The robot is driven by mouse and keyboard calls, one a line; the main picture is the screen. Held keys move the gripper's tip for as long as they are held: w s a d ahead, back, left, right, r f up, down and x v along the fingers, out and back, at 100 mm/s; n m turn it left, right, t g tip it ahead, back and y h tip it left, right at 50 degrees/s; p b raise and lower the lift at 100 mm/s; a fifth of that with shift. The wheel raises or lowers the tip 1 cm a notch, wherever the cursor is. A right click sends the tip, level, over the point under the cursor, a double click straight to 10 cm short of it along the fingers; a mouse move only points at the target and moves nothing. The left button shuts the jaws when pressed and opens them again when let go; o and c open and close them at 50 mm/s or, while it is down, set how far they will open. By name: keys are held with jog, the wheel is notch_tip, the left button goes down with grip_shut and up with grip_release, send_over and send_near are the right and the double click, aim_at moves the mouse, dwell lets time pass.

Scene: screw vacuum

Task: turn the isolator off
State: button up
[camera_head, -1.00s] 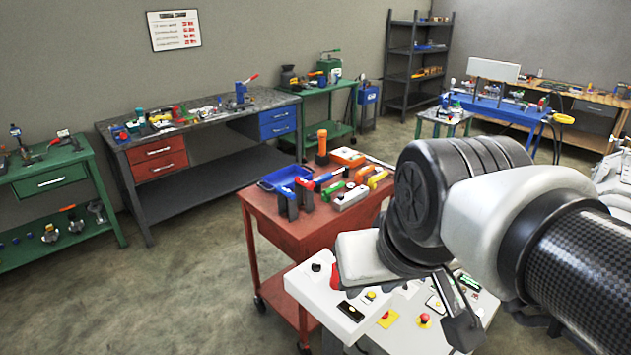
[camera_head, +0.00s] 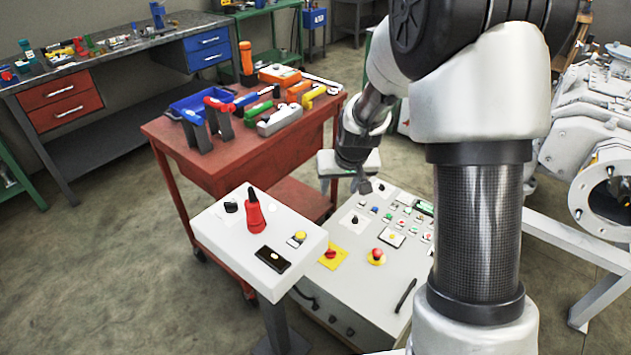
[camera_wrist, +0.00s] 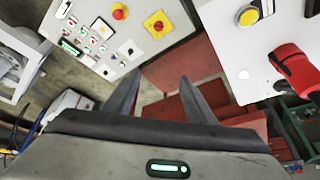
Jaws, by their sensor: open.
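A white box on a post (camera_head: 222,228) carries a red handle with a black upright tip (camera_head: 255,214). The red handle also shows at the right edge of the wrist view (camera_wrist: 298,72). On the light-grey sloped panel, a red knob sits on a square yellow plate (camera_head: 333,257); the yellow plate also shows in the wrist view (camera_wrist: 158,26). No label marks which one is the isolator. My gripper (camera_head: 363,186) hangs above the panel's back left part. In the wrist view its fingers (camera_wrist: 158,84) are apart, with nothing between them, and clear of both controls.
A red mushroom button (camera_head: 377,255) on a yellow disc and several small buttons are on the panel. The white box has a black knob and a yellow button. A red tool cart (camera_head: 195,158) stands behind. A grey flanged machine (camera_head: 602,185) stands at right.

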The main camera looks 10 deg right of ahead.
jog(key=b, duration=0.5)
send_near(331, 251)
jog(key=b+x, duration=0.4)
jog(key=x, duration=0.4)
jog(key=shift+w+a+f, duration=0.1)
jog(key=shift+w+f, duration=0.05)
